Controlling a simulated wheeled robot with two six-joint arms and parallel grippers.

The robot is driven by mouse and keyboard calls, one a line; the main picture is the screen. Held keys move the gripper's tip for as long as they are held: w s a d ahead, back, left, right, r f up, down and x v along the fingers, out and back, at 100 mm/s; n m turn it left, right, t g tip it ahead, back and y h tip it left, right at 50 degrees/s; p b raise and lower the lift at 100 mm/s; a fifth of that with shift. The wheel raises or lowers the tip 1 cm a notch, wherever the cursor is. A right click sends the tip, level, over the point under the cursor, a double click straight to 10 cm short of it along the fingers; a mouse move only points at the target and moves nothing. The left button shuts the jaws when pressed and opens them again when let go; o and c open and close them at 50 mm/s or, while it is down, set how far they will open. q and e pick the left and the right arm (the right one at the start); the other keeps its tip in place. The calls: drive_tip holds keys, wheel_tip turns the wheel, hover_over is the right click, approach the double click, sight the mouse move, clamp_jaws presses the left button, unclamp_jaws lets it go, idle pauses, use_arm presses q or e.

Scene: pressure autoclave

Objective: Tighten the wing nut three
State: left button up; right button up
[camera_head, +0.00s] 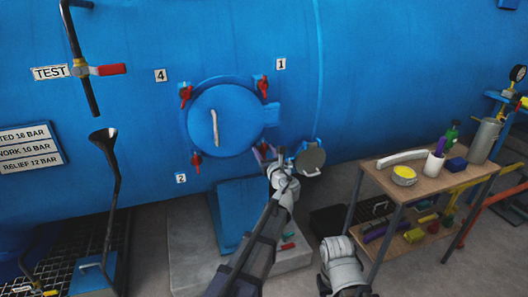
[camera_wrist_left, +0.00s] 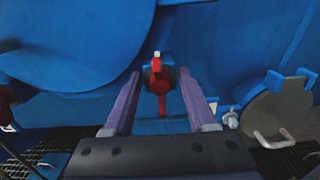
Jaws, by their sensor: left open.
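The round blue door (camera_head: 222,120) has a pale handle and red wing nuts around its rim. Labels 4, 1 and 2 mark the upper left, upper right and lower left ones. The lower right wing nut (camera_wrist_left: 160,88), presumably three as its label is hidden, is red with one wing up and one down. My left gripper (camera_head: 264,153) is at that nut and mostly covers it in the head view. In the left wrist view, its purple fingers (camera_wrist_left: 159,76) are open, one on each side of the nut, with gaps visible.
A grey round cover (camera_head: 310,157) hangs right of the left gripper and also shows in the left wrist view (camera_wrist_left: 278,108). A wooden cart (camera_head: 431,186) with bottles and tools stands at the right. A blue step (camera_head: 234,210) is below the door.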

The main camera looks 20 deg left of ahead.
use_arm(q)
drive_tip(key=shift+s, duration=0.15)
drive_tip(key=v, duration=0.7)
drive_tip(key=shift+s+d, duration=0.2)
